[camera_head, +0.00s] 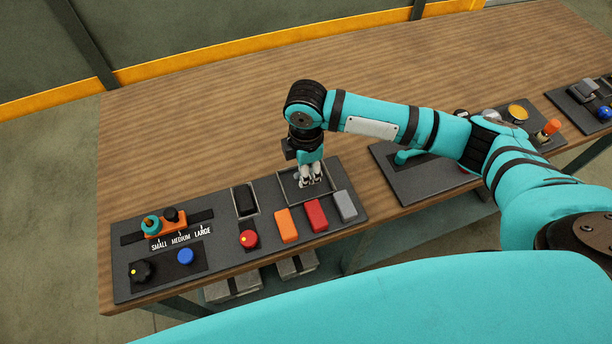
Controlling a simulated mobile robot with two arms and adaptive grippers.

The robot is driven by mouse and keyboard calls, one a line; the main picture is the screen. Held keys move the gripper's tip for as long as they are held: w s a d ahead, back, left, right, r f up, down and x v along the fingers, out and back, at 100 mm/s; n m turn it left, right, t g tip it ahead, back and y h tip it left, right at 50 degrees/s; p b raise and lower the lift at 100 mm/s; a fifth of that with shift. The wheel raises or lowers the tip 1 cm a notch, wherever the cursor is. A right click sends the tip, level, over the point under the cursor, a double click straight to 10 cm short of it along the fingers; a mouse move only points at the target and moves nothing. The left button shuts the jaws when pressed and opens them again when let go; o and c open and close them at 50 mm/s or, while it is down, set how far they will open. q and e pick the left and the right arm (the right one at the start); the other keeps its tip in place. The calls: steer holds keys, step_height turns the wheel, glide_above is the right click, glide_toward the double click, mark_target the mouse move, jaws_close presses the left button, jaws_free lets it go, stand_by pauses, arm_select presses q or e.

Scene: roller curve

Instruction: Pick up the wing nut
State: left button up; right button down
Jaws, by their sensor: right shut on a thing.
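My right gripper (311,182) points down over a shallow grey-rimmed tray (289,190) in the dark panel, near the panel's back right. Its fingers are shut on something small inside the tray. The fingers hide nearly all of it, so I cannot make out the wing nut's shape. My left gripper is not in view.
The dark panel (215,271) carries an orange block (287,226), a red block (316,215), a grey block (344,206), a red knob (249,239), a blue button (186,256) and a black knob (141,271). Other panels stand to the right. The wooden table (210,120) behind is clear.

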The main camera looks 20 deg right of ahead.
steer(key=s+a+r+b, duration=0.1)
steer(key=s+a, duration=0.1)
steer(key=s, duration=0.6)
steer(key=s+a+r+b, duration=0.1)
steer(key=s+a, duration=0.1)
steer(key=s, duration=0.5)
steer(key=r+p, duration=0.3)
steer(key=p, duration=0.1)
steer(key=r+p, duration=0.2)
steer(key=shift+s+d+r, duration=0.2)
steer(key=shift+s+r, duration=0.15)
